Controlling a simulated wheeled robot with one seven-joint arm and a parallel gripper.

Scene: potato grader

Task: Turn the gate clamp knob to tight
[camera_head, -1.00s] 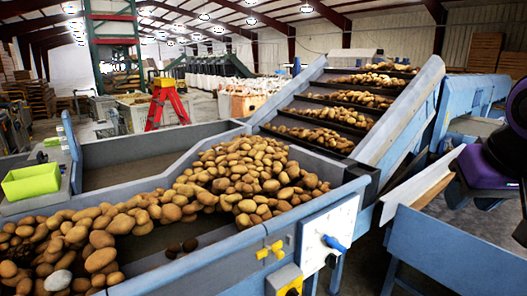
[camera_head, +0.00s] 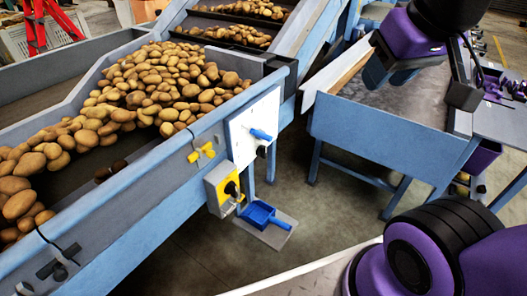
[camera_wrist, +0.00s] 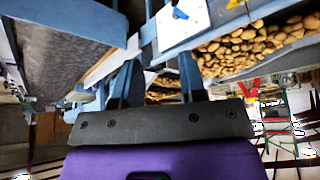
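A yellow winged knob (camera_head: 201,152) sits on the blue side wall of the potato hopper; no label shows whether it is the gate clamp knob. To its right, a white panel (camera_head: 250,118) carries a blue lever handle (camera_head: 261,134). The wrist view shows the white panel (camera_wrist: 184,18) and yellow knob (camera_wrist: 236,4) beyond the fingers.
The hopper (camera_head: 120,215) holds many potatoes, and an inclined conveyor (camera_head: 300,45) rises behind it. A blue-framed table (camera_head: 385,130) stands at right, below my arm. A blue dustpan-like object (camera_head: 260,215) lies low beneath the yellow box. Open floor lies between hopper and table.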

